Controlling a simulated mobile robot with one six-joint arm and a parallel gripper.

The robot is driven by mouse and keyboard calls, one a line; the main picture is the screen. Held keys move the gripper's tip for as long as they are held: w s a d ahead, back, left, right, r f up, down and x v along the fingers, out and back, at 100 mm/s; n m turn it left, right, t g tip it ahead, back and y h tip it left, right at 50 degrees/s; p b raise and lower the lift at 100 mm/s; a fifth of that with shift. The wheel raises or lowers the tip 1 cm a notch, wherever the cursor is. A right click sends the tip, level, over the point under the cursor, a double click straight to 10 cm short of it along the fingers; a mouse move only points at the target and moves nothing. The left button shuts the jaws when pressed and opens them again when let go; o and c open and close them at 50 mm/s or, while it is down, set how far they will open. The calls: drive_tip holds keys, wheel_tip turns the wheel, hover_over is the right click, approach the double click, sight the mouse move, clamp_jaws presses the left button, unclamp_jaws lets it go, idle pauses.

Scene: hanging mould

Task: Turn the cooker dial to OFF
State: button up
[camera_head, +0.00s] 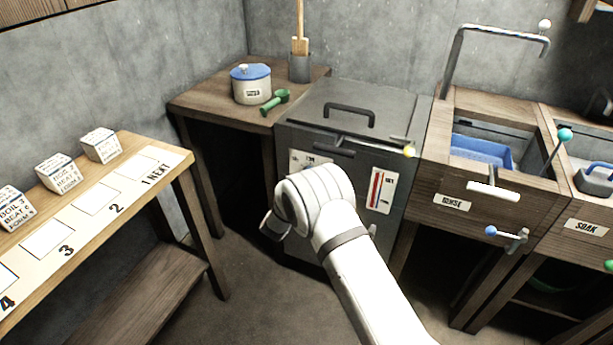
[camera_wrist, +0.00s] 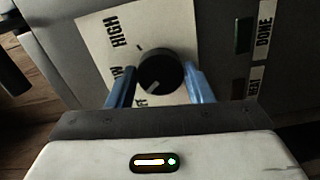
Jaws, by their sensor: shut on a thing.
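The cooker (camera_head: 290,140) is a dark grey box with a lid and handle in the head view. Its round black dial (camera_wrist: 160,68) sits on a white label plate (camera_wrist: 92,35) in the wrist view. A pale mark on the dial points to the lower left. The plate reads HIGH; other words beside the dial are partly covered by a finger. My gripper (camera_wrist: 162,86) has its blue fingers on either side of the dial, shut on it. In the head view my white arm hides the dial and the gripper's fingertips.
A gauge strip marked with a red bar (camera_head: 378,190) is right of my arm on the cooker front. A wooden stand with a pot (camera_head: 251,90) and a green scoop (camera_head: 275,103) adjoins at left. The rinse station (camera_head: 470,190) stands at right.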

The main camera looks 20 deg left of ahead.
drive_tip(key=shift+n+p, duration=0.8)
drive_tip(key=shift+n, duration=1.4)
drive_tip(key=o, duration=1)
drive_tip(key=s, duration=0.7)
drive_tip(key=shift+s+a+p, duration=0.35)
drive_tip(key=shift+s, duration=0.05)
